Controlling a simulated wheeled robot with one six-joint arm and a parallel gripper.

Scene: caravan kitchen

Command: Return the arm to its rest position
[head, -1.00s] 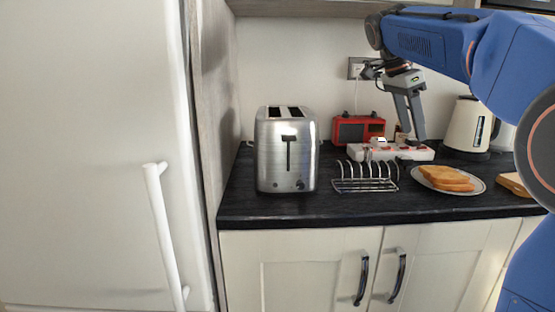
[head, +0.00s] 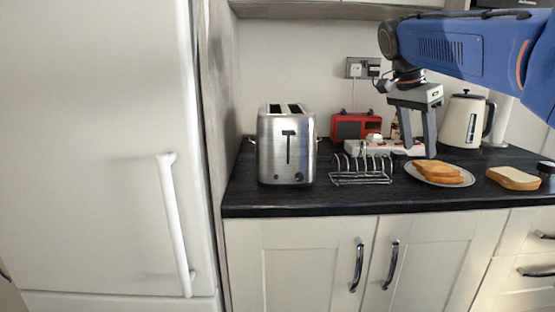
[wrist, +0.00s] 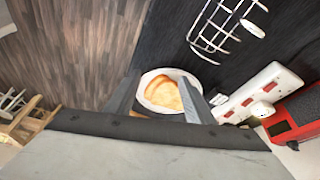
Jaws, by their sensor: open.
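My blue arm reaches in from the right in the head view. My gripper (head: 418,150) hangs from it, pointing down, with its two fingers apart and nothing between them. It is above the counter, by the plate of toast and in front of the white power strip. In the wrist view the open fingers (wrist: 165,95) frame the white plate (wrist: 147,97) with toast (wrist: 165,93) below. The plate (head: 411,172) and toast (head: 440,173) also show in the head view.
A steel toaster (head: 287,150), wire toast rack (head: 361,170), red radio (head: 356,126), power strip (head: 385,148), cream kettle (head: 463,122) and bread slice (head: 514,178) stand on the dark counter (head: 300,203). A white fridge (head: 95,150) is at the left. The counter's front strip is mostly clear.

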